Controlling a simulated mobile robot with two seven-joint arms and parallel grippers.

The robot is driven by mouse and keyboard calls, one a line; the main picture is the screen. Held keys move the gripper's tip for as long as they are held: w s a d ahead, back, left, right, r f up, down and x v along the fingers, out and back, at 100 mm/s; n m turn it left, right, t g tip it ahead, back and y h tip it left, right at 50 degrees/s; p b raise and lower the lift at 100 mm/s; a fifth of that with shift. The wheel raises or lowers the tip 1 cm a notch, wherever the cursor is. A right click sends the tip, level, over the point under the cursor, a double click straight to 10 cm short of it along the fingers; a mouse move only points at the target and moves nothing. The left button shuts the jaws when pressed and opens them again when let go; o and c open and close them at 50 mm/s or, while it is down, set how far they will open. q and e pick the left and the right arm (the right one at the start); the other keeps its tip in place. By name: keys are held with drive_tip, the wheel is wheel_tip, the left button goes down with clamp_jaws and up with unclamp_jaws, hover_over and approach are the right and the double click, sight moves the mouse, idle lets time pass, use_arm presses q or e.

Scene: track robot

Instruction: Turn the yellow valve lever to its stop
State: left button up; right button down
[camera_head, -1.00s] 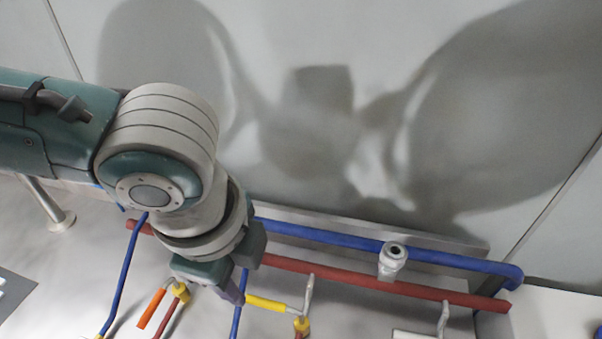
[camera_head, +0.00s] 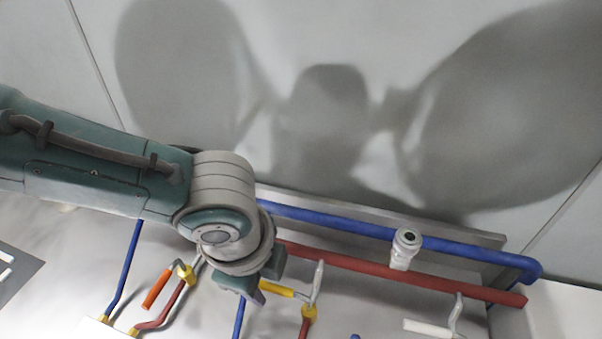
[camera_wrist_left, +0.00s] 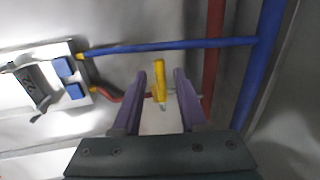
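The yellow valve lever (camera_head: 278,289) lies roughly level in the head view, left of its yellow valve body (camera_head: 309,312) on a red pipe. My left gripper (camera_head: 259,297) is at the lever's left end, its fingers mostly hidden by its own body. In the left wrist view, the two purple fingers of the left gripper (camera_wrist_left: 160,74) stand apart. The yellow lever (camera_wrist_left: 159,68) shows between their tips, with a gap on each side. Touch is not visible. My right gripper is not in view.
An orange lever (camera_head: 156,288) is to the left and a white lever (camera_head: 430,328) to the right. A long blue pipe (camera_head: 460,258) and red pipe (camera_head: 380,269) run along the wall behind. A white fitting (camera_head: 404,248) stands up by these pipes.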

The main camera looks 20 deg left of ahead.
use_arm(q)
clamp_jaws()
idle(1.2)
